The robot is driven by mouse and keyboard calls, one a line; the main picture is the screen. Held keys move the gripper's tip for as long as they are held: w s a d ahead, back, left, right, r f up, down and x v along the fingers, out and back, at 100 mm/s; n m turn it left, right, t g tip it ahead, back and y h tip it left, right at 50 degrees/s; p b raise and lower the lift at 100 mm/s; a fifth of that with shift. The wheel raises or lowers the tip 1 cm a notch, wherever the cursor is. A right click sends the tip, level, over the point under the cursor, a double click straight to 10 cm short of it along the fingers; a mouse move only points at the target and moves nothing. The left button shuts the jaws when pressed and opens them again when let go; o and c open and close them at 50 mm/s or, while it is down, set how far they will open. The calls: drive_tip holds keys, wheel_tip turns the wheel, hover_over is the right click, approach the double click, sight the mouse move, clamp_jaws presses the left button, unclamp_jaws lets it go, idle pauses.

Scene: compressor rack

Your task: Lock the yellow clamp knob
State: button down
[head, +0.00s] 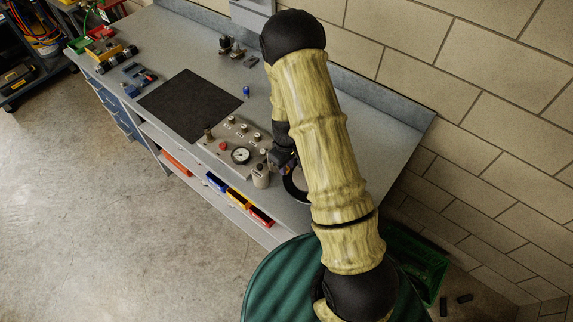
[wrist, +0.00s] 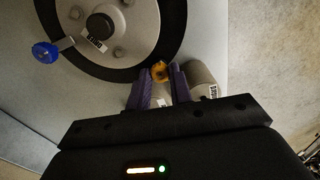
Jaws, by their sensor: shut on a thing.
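The yellow clamp knob (wrist: 160,72) shows between the two purple fingertips of my gripper (wrist: 158,82) in the wrist view. My gripper is shut on the knob. A grey cylindrical body lies just below the knob, partly hidden by the fingers. In the head view my gripper (head: 283,160) is low over the bench, next to the round black-rimmed part (head: 291,190). The knob itself is hidden there behind my arm.
A blue knob (wrist: 45,52) on a short stem sits at the left of the black ring (wrist: 172,30). A grey cylinder (wrist: 202,80) stands close to the right finger. In the head view a panel with a gauge (head: 240,155) is left of my gripper, and a black mat (head: 190,105) lies beyond it.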

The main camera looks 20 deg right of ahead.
drive_tip(key=shift+m, duration=0.3)
drive_tip(key=m+b, duration=0.1)
drive_tip(key=m, duration=0.2)
drive_tip(key=shift+m+b, duration=0.3)
drive_tip(key=m, duration=0.4)
drive_tip(key=shift+m+b, duration=0.3)
drive_tip(key=shift+b, duration=0.1)
drive_tip(key=m, duration=0.4)
drive_tip(key=shift+m, duration=0.3)
drive_tip(key=m, duration=0.4)
drive_tip(key=shift+w+a+r, duration=0.1)
drive_tip(key=shift+m, duration=0.3)
drive_tip(key=c, duration=1.3)
unclamp_jaws()
drive_tip(key=shift+o, duration=0.2)
drive_tip(key=shift+r, duration=0.1)
